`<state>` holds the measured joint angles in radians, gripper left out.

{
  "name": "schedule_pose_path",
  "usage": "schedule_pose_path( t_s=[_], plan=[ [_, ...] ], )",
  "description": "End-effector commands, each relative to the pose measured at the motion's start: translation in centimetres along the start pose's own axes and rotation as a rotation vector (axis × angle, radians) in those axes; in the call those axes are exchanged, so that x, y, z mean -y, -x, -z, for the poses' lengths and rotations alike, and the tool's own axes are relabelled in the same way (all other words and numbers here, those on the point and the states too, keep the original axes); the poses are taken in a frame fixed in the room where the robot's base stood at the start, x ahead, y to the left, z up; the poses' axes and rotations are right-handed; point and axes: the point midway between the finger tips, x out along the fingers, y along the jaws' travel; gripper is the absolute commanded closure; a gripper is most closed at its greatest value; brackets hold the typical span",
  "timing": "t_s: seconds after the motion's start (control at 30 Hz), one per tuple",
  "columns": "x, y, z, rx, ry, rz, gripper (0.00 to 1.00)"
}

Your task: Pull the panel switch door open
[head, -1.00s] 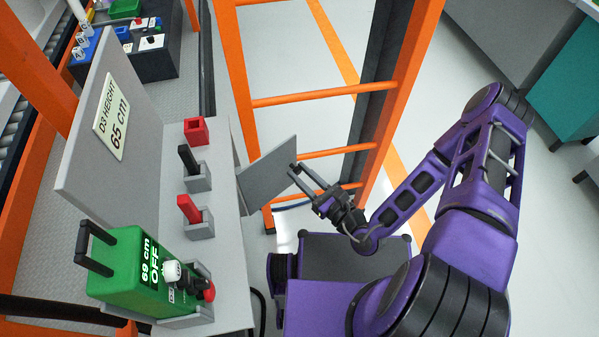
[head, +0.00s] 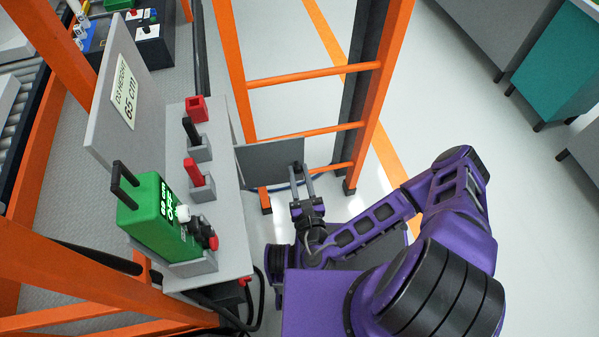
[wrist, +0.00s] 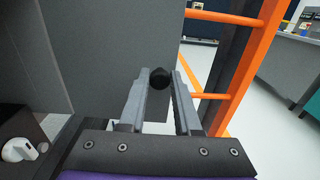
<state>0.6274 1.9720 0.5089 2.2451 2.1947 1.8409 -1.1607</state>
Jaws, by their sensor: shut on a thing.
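The grey panel switch door (head: 268,162) stands swung out from the side of the grey bench panel, its left edge near the bench. In the wrist view the door (wrist: 110,55) fills the left and middle. A round black knob (wrist: 160,78) at the door sits between the fingertips of my gripper (wrist: 160,88). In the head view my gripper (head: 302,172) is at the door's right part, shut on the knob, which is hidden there. A white switch (wrist: 20,148) on a dark surface shows at the wrist view's lower left.
The grey bench (head: 228,225) holds a green box (head: 158,215) and red and black pieces in holders. An orange frame (head: 385,105) stands behind the door. Dark cables (head: 258,305) hang below the bench. Open floor (head: 455,110) lies to the right.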

Motion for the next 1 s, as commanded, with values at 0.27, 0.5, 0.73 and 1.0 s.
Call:
schedule_pose_path(
  t_s=[0.27,0.5,0.73,1.0],
  plan=[
    [0.0,-0.06,-0.01,0.002,0.001,0.01,1.0],
    [0.0,-0.06,-0.02,0.002,0.0,0.009,0.56],
    [-0.01,-0.05,-0.02,0.001,0.0,0.009,0.4],
    [-0.05,0.91,0.03,-0.001,-0.001,0.008,0.4]
  ],
)
